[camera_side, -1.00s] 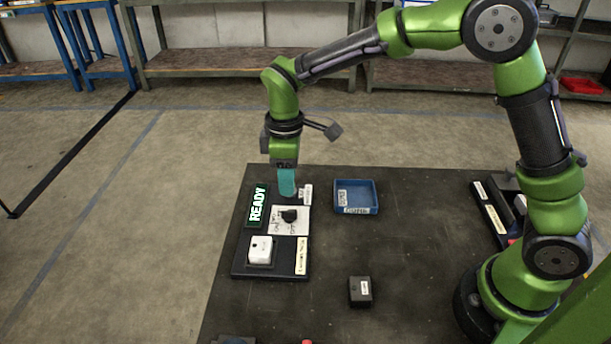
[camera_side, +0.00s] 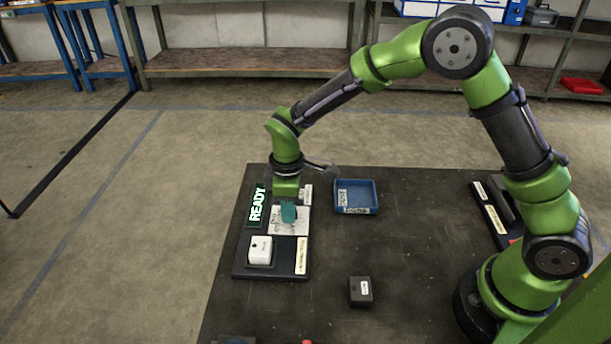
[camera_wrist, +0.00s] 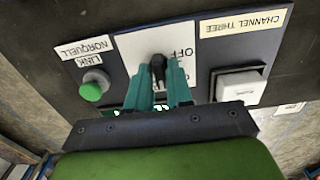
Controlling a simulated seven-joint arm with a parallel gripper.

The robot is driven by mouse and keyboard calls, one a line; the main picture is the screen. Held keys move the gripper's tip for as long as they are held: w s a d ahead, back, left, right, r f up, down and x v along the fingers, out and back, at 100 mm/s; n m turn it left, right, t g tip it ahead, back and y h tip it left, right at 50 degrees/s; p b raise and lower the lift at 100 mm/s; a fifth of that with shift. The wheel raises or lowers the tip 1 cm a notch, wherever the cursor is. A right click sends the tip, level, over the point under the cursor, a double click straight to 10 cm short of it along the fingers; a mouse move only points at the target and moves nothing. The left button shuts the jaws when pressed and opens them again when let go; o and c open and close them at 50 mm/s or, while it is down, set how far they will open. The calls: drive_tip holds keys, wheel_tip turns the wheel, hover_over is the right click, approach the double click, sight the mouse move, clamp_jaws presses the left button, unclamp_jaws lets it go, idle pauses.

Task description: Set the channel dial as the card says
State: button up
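The channel dial (camera_wrist: 158,66) is a black knob on a white plate (camera_wrist: 130,47) with "OFF" and other, partly hidden marks. In the side view, the plate (camera_side: 297,222) shows but my fingers cover the knob. My gripper (camera_wrist: 158,72) has its teal fingers on either side of the knob in the wrist view; whether they press on it is unclear. In the side view, my gripper (camera_side: 288,212) is down over the plate. A card (camera_wrist: 243,22) reading "CHANNEL THREE" lies on the panel; it also shows in the side view (camera_side: 301,256).
A lit "READY" sign (camera_side: 257,206) stands beside the dial. A white block-like switch (camera_wrist: 240,88) and a green button (camera_wrist: 93,90) labelled "NORQUELL LINK" flank the dial. A blue tray (camera_side: 374,197) and a dark box (camera_side: 360,291) are on the table, with free room between.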

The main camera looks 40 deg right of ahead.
clamp_jaws()
drive_tip(key=shift+m, duration=0.4)
drive_tip(key=m, duration=0.3)
drive_tip(key=shift+m, duration=2.5)
drive_tip(key=shift+r, duration=0.1)
drive_tip(key=shift+o, duration=2)
unclamp_jaws()
wheel_tip(320, 180, up, 17)
